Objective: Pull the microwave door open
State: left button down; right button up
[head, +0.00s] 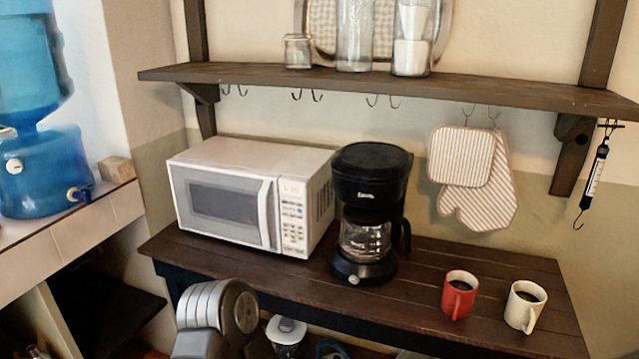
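The white microwave (262,160) stands at the left of the dark wooden table, its front turned toward the lower left. Its door (221,203) has a grey window and looks shut, flush with the front. The pale upright door handle (264,214) is at the door's right edge, beside the control panel (292,215). Nothing touches the handle. Neither of my grippers can be made out in the head view.
A black coffee maker (371,190) stands close to the right of the microwave. A red mug (459,294) and a cream mug (525,306) stand at the table's right. A wall shelf (400,84) with glass jars runs above. Oven mitts (480,195) hang from its hooks. A blue water dispenser (42,170) is at far left.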

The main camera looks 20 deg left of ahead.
aim_at(193, 202)
jog(key=u, duration=1.3)
